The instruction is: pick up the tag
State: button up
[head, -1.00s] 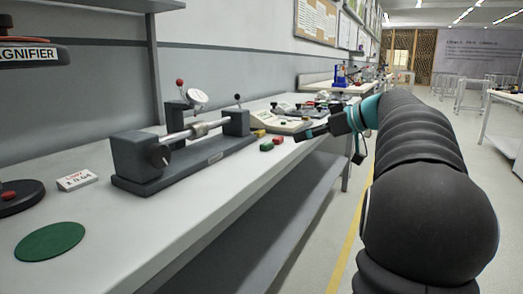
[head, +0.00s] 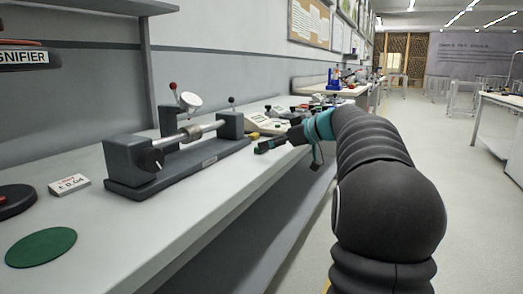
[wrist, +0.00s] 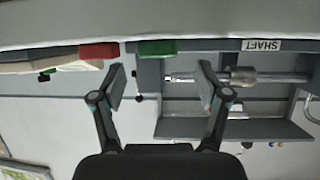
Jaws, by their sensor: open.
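My gripper (head: 270,146) reaches over the front of the bench, right of the shaft fixture. In the wrist view my gripper (wrist: 161,82) is open, with nothing between its fingers. Also in the wrist view, a green block-like tag (wrist: 157,47) lies just beyond the fingertips, against the fixture's base. A red one (wrist: 99,51) lies to its left, beyond the left finger.
The grey shaft fixture (head: 178,160) fills the middle of the bench (head: 150,228). A green disc (head: 41,247) and a magnifier base (head: 14,200) are at the left. A yellow block (head: 254,135) and instruments stand behind my gripper. The aisle at the right is open.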

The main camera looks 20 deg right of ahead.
jog(key=x, duration=0.3)
jog(key=shift+w+f, duration=0.25)
jog(key=shift+w, duration=0.05)
jog(key=c, duration=1)
jog(key=shift+c, duration=0.2)
